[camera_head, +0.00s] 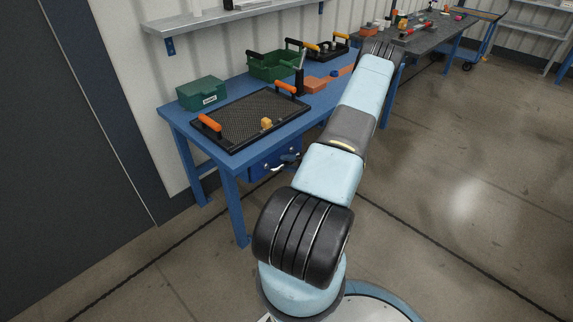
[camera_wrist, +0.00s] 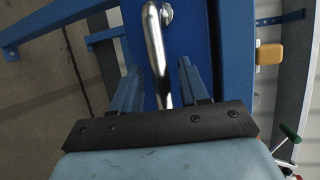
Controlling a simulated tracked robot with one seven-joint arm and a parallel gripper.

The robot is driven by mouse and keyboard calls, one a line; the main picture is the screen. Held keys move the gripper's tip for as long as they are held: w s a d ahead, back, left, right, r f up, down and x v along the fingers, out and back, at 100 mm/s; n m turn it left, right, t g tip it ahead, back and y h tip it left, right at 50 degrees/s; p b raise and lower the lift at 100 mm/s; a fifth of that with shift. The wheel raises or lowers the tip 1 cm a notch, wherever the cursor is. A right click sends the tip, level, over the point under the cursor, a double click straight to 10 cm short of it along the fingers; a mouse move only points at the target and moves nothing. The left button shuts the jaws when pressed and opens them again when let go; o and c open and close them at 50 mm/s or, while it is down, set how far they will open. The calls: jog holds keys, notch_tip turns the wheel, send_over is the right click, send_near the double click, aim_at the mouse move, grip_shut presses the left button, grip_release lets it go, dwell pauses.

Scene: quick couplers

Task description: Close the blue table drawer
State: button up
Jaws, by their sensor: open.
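The blue table drawer (camera_head: 262,170) sits under the front edge of the blue table (camera_head: 225,178). My arm hides its right part in the head view, and I cannot tell how far it stands out. In the wrist view, a shiny metal bar handle (camera_wrist: 154,45) is fixed to a blue front (camera_wrist: 196,35). My gripper (camera_wrist: 158,72) is open, with one finger on each side of the handle. The handle passes between the fingers, and I cannot tell whether either finger touches it.
A grey workbench (camera_head: 425,45) stands behind at right. The floor at right (camera_head: 450,170) is clear.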

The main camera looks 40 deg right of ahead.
jog(key=v, duration=1.3)
jog(key=shift+s+d, duration=0.1)
jog(key=shift+s, duration=0.05)
jog(key=w+a+r+n+g, duration=0.35)
jog(key=a+r, duration=0.35)
jog(key=r, duration=0.3)
jog(key=w+a+r+n+g+y, duration=0.1)
jog(key=w+a+r+n+g, duration=0.2)
jog(key=a+r, duration=0.6)
jog(key=w+a+r+n+g, duration=0.25)
jog(key=a+r+g, duration=0.3)
jog(key=r, duration=0.55)
jog(key=s+a+r+n+g+h, duration=0.1)
jog(key=s+a+r+n+h, duration=0.35)
jog(key=a+r, duration=0.9)
jog(key=s+a+r+t+h, duration=0.2)
jog(key=s+a+r, duration=0.1)
jog(key=s, duration=0.4)
jog(key=s+a+r+t+h, duration=0.1)
jog(key=s+a+r+t, duration=0.1)
jog(key=s, duration=0.5)
jog(key=shift+a+r+h, duration=0.35)
jog(key=shift+a+r, duration=0.5)
jog(key=shift+r, duration=0.45)
